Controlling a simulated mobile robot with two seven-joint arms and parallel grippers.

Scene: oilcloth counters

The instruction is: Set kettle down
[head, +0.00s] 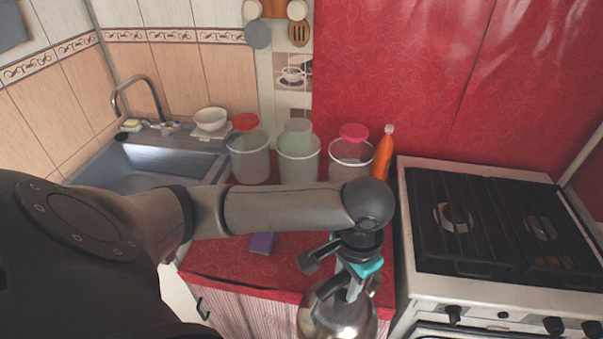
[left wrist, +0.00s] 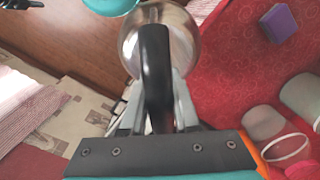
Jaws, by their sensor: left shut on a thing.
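A shiny metal kettle (head: 338,318) is at the bottom of the head view, partly cut off by the frame. My left gripper (head: 352,288) is shut on its black handle, which shows in the left wrist view (left wrist: 155,65) between the fingers. The rounded steel body (left wrist: 183,45) is beyond the handle there. The kettle appears beside or over the front edge of the red counter (head: 225,258); its base is hidden, so I cannot tell its height or any contact. My right gripper is not identifiable in either view.
Three lidded jars (head: 298,160) stand at the back of the counter, with an orange bottle (head: 383,155) beside them. A purple sponge (head: 262,243) lies near the front. A sink (head: 150,165) is left, a gas stove (head: 500,225) right. Some red counter between sponge and jars is bare.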

